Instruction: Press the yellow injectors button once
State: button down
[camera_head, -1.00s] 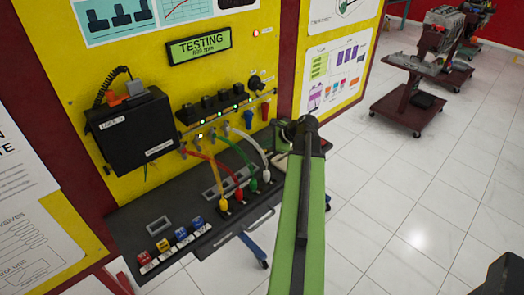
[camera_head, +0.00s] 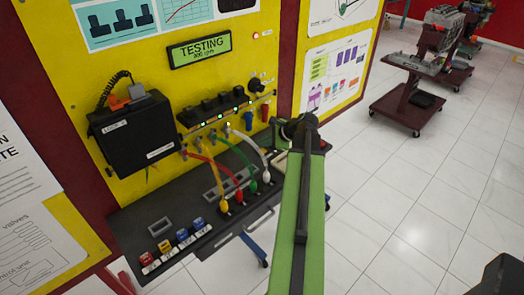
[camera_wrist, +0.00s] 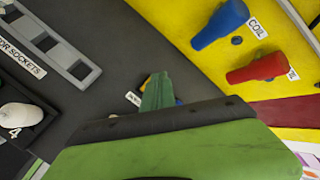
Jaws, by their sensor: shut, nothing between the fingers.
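The yellow button (camera_head: 165,247) is in the row of coloured buttons at the near left end of the dark shelf in the head view, between a red button (camera_head: 146,258) and a blue one (camera_head: 182,235). The wrist view does not clearly show it. My gripper (camera_wrist: 158,92) shows there as a green finger, shut and empty, in front of the board. It is well to the right of the yellow button, at the board's right end. In the head view my arm hides the fingertips. Small blue and yellowish parts behind the finger are mostly hidden.
Coloured cables with plugs (camera_head: 239,196) stand on the shelf between my arm and the buttons. A black box (camera_head: 133,132) hangs on the yellow panel. A display (camera_head: 200,50) reads TESTING. Blue (camera_wrist: 220,24) and red (camera_wrist: 258,68) plugs are near my gripper. Open floor lies right.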

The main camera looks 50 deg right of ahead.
aim_at(264, 151)
jog(key=shift+r+p, duration=2.45)
jog(key=shift+r, duration=0.1)
jog(key=shift+f, duration=0.1)
